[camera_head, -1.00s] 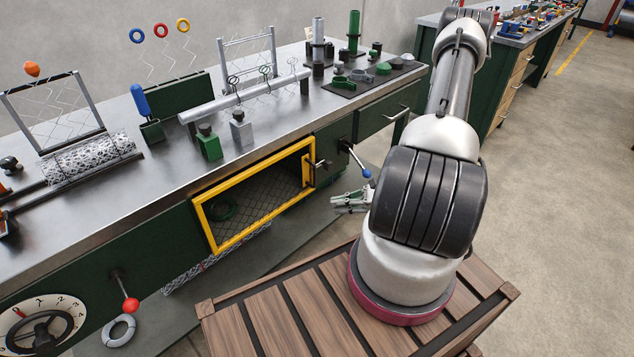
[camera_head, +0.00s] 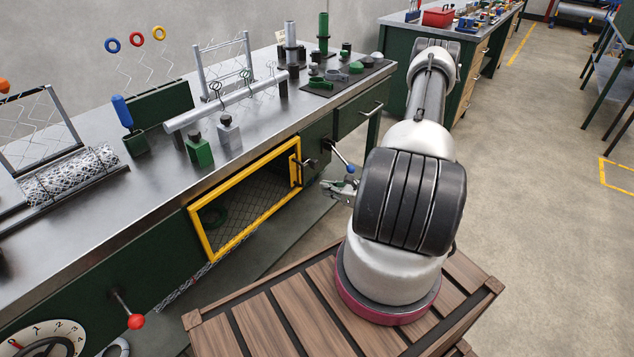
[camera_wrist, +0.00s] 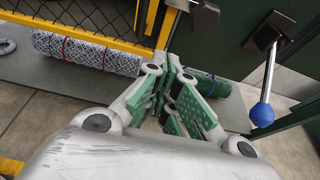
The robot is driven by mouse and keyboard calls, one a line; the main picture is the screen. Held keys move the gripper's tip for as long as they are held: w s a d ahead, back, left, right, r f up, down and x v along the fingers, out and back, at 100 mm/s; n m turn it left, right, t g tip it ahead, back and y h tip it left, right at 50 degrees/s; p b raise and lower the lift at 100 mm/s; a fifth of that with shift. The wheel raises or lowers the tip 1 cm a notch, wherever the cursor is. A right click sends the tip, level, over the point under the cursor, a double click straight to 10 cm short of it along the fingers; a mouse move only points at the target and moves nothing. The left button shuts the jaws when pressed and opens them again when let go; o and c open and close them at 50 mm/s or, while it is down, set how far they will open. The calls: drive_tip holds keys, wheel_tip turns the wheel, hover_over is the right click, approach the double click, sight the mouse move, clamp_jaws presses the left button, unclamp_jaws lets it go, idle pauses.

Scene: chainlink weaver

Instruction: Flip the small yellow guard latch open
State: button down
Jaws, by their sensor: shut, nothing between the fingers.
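The yellow-framed mesh guard (camera_head: 202,232) is closed on the front of the bench. In the wrist view the guard's yellow frame (camera_wrist: 92,36) runs across the top left, and a dark handle part (camera_wrist: 203,15) shows at the top. My gripper (camera_head: 338,188) is low in front of the bench, right of the guard and apart from it. Its green-padded fingers (camera_wrist: 178,98) are shut and empty, below the handle part.
A lever with a blue ball (camera_head: 350,168) stands close to my gripper; the ball also shows at right in the wrist view (camera_wrist: 262,114). A red-ball lever (camera_head: 136,321) is farther left. Rolled mesh (camera_wrist: 88,53) lies under the guard. Open floor lies at right.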

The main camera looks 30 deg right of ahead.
sight(298, 173)
drive_tip(key=w+a+r, duration=0.1)
drive_tip(key=w+a, duration=0.2)
drive_tip(key=w, duration=0.5)
drive_tip(key=shift+w, duration=0.1)
idle(0.3)
drive_tip(key=shift+a+r+m+y, duration=0.25)
drive_tip(key=shift+r+m+y, duration=0.2)
drive_tip(key=shift+m, duration=0.15)
drive_tip(key=shift+a+r, duration=0.15)
drive_tip(key=shift+r, duration=0.25)
drive_tip(key=v, duration=1.2)
drive_tip(key=shift+r, duration=0.2)
